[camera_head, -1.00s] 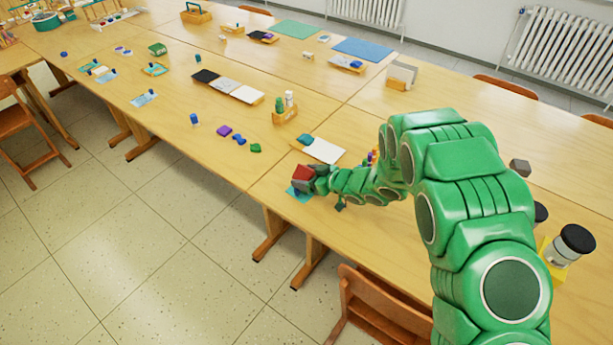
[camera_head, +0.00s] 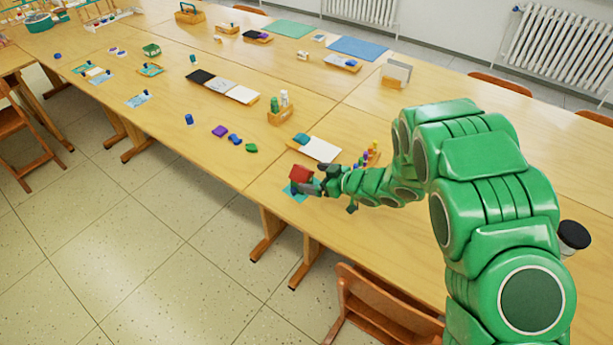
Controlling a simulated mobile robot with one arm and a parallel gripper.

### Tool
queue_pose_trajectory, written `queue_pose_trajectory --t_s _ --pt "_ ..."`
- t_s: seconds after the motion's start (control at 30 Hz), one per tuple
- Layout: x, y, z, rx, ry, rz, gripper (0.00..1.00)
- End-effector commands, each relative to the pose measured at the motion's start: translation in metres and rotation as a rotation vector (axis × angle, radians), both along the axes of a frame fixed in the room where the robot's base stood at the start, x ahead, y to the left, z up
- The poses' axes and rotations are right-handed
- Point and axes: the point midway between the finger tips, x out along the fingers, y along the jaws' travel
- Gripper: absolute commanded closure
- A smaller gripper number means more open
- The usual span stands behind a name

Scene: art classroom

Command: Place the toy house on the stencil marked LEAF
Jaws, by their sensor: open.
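The toy house (camera_head: 300,173), with a red roof, is at the near edge of the table in the middle of the camera_head view. A teal stencil (camera_head: 290,196) shows just below it; the house appears to stand on or over it, but its base is partly hidden and contact is unclear. Any marking on this stencil is too small to read. My gripper (camera_head: 312,181) is open, just right of the house, with its fingers close to it. Whether a finger still touches the house is unclear.
A white sheet (camera_head: 320,149) lies behind my gripper, near a rack of coloured pegs (camera_head: 373,154). A wooden caddy with bottles (camera_head: 281,115) stands farther back. Purple (camera_head: 219,131) and green (camera_head: 251,148) pieces lie to the left. More teal stencils (camera_head: 138,100) lie far left.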

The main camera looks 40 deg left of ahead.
Motion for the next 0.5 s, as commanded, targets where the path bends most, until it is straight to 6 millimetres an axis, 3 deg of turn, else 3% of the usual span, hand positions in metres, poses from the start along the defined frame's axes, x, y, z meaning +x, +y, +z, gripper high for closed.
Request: queue_pose_trajectory --t_s 0.2,0.5 --pt "0.001 -0.033 0.015 0.001 -0.001 -0.001 0.0" --pt "0.0 -0.058 0.025 -0.002 0.0 0.0 0.0"
